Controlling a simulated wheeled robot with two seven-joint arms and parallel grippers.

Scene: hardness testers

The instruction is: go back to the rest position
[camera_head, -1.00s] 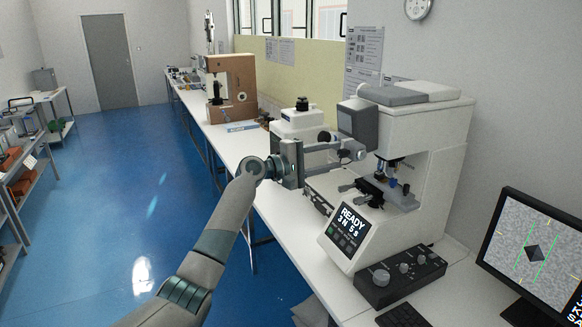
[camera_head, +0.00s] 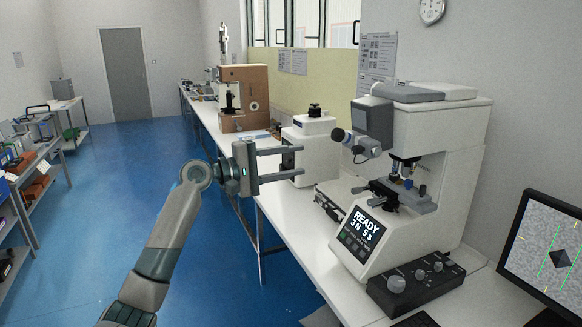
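My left gripper (camera_head: 291,161) is in the middle of the head view, its arm coming up from the bottom left. Its two fingers point right and stand apart, with nothing between them. It is over the near edge of the white bench (camera_head: 276,193), left of the white hardness tester (camera_head: 436,137) and apart from it. The tester's screen (camera_head: 360,233) reads "READY 3 N 5 s". My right gripper is not in view.
A white instrument (camera_head: 312,145) stands behind my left gripper, and a brown tester (camera_head: 243,97) farther back. A control box (camera_head: 416,284) and a monitor (camera_head: 545,250) are at the lower right. Shelves (camera_head: 36,185) line the left. The blue floor (camera_head: 110,220) between is clear.

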